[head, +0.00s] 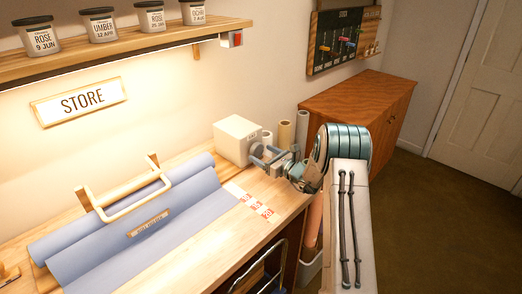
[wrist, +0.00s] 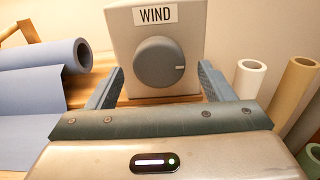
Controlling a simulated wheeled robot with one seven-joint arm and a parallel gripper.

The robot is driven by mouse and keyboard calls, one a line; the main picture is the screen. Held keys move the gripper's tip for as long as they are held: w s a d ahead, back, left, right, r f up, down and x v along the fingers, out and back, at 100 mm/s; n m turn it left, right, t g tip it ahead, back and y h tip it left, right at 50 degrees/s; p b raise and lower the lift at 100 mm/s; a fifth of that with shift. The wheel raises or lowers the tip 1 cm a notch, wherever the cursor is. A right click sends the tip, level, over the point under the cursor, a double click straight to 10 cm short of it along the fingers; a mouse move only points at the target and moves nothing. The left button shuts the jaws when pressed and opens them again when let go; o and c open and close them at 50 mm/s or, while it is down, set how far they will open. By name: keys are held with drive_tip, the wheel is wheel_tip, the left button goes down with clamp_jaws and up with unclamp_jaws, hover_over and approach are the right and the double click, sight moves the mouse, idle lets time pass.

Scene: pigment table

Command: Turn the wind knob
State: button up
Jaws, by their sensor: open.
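The wind knob (wrist: 160,63) is a round dark grey dial on the front of a cream box (head: 233,138) labelled WIND. A light mark on the knob points to the right in the wrist view. In the head view the knob (head: 256,150) is partly hidden by my gripper. My gripper (wrist: 160,80) is open, with one finger on each side of the knob in the wrist view. Gaps show between the fingers and the knob. In the head view my gripper (head: 268,158) is at the box's front, above the wooden table.
Blue cloth (head: 185,215) with a wooden-ended handle frame lies left on the table. Upright paper rolls (head: 284,134) stand right of the box, close to my arm. A wooden cabinet (head: 370,100) stands farther right.

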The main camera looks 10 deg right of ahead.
drive_tip(key=shift+x, duration=1.05)
